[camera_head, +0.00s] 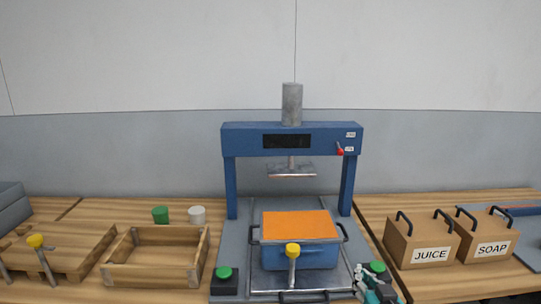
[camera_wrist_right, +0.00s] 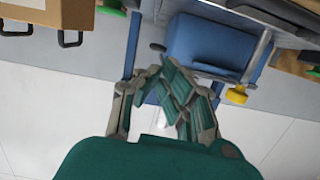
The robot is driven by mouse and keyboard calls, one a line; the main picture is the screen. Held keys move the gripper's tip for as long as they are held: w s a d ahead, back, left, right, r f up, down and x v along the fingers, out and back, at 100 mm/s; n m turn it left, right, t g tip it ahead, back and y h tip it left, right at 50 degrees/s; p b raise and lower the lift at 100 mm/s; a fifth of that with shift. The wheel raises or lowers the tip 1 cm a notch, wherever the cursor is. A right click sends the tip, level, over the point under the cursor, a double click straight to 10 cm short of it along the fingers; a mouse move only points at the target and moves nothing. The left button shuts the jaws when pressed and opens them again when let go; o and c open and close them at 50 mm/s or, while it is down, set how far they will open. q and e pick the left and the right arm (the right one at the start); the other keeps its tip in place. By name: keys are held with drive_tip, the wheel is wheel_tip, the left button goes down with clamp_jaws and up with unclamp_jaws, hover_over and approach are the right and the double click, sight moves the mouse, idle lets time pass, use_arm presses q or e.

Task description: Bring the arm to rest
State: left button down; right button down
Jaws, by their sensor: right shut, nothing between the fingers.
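My right gripper (camera_head: 372,287) shows at the bottom edge of the head view, just right of the press tray and beside the right green button. In the wrist view its teal and grey fingers (camera_wrist_right: 172,88) are shut with nothing between them. They are apart from the blue bin (camera_wrist_right: 205,45) there. My left gripper is not in view.
A blue press (camera_head: 290,140) stands over a blue bin with an orange top (camera_head: 300,225). A yellow-knobbed lever (camera_head: 292,252) stands in front. Boxes marked JUICE (camera_head: 422,240) and SOAP (camera_head: 487,236) are at right. A wooden tray (camera_head: 155,275) is at left.

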drive_tip(key=s+a+f+n+g, duration=0.1)
drive_tip(key=s+f+g, duration=0.5)
drive_tip(key=s+f, duration=0.7)
drive_tip(key=s+f+n+g, duration=0.1)
drive_tip(key=s+f+g, duration=0.2)
drive_tip(key=s, duration=0.8)
drive_tip(key=s+f+g, duration=0.2)
drive_tip(key=s+g, duration=0.2)
drive_tip(key=s, duration=0.6)
wheel_tip(320, 180, down, 25)
drive_tip(key=s+p, duration=0.1)
drive_tip(key=p, duration=0.1)
drive_tip(key=s+d+f+g, duration=0.2)
drive_tip(key=s+f, duration=1.3)
drive_tip(key=s, duration=0.1)
drive_tip(key=shift+s+d+h+p, duration=0.25)
drive_tip(key=shift+d+h+p, duration=0.05)
drive_tip(key=shift+d+h, duration=0.1)
